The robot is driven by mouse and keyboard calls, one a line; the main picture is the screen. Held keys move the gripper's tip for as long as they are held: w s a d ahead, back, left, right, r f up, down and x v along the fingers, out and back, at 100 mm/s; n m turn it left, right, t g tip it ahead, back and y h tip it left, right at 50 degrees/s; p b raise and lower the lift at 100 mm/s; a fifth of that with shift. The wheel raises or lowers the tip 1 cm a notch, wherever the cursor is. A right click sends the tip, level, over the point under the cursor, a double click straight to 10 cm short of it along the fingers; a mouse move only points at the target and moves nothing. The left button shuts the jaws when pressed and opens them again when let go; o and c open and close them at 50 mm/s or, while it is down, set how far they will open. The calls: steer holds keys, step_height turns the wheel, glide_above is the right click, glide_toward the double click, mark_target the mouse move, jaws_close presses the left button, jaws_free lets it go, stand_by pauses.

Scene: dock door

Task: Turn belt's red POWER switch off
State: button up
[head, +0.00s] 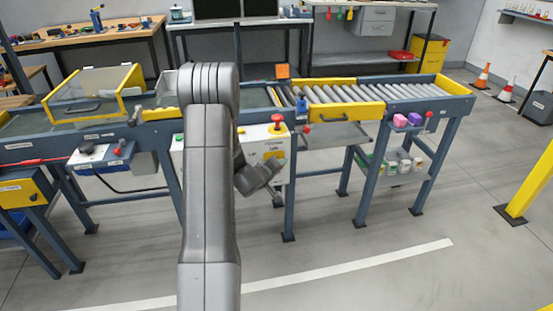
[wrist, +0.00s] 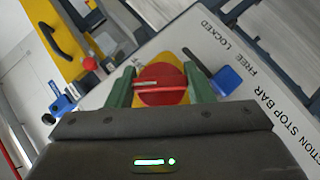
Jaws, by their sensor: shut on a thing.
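The red rotary switch (wrist: 160,92) sits on a yellow plate and fills the space between my fingertips in the wrist view. A raised bar with a pale mark crosses it, lying nearly level in that picture. My gripper (wrist: 160,84) has one green finger on each side of the switch and is shut on it. In the head view my gripper (head: 273,168) is at the front of the white control box (head: 252,141) under the conveyor. The switch is largely hidden there by my gripper.
In the wrist view a blue tab (wrist: 226,80) stands close right of the switch, near the words FREE and LOCKED. In the head view a red mushroom button (head: 277,120) rises above the box. The roller conveyor (head: 345,94) extends right; the floor in front is clear.

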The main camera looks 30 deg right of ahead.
steer(key=shift+r+m+y+p, duration=0.2)
steer(key=shift+m+y+p, duration=0.5)
steer(key=shift+y+p, duration=0.45)
steer(key=shift+c, duration=0.2)
steer(key=shift+o, duration=0.2)
steer(key=shift+f+m+y+b, duration=0.25)
steer(key=shift+m+y+b, duration=0.05)
steer(key=shift+y, duration=0.15)
steer(key=shift+f+m+y+b, duration=0.1)
steer(key=shift+m+y+b, duration=0.25)
steer(key=shift+b, duration=0.35)
steer(key=y+b, duration=0.1)
steer(key=b, duration=0.2)
steer(key=shift+w+f, duration=0.1)
steer(key=shift+f, duration=0.05)
steer(key=shift+c, duration=0.2)
steer(key=shift+o, duration=0.2)
steer(key=m+y+b, duration=0.1)
steer(key=b, duration=0.7)
steer(key=shift+d+f+y, duration=0.1)
steer(key=shift+y, duration=0.25)
steer(key=y+b, duration=0.1)
steer(key=b, duration=0.2)
steer(key=shift+r+m+t+b, duration=0.25)
steer(key=shift+m+t+b, duration=0.05)
steer(key=shift+m, duration=0.05)
steer(key=shift+r+y+b, duration=0.2)
steer(key=shift+y+b, duration=0.1)
steer(key=shift+b, duration=0.45)
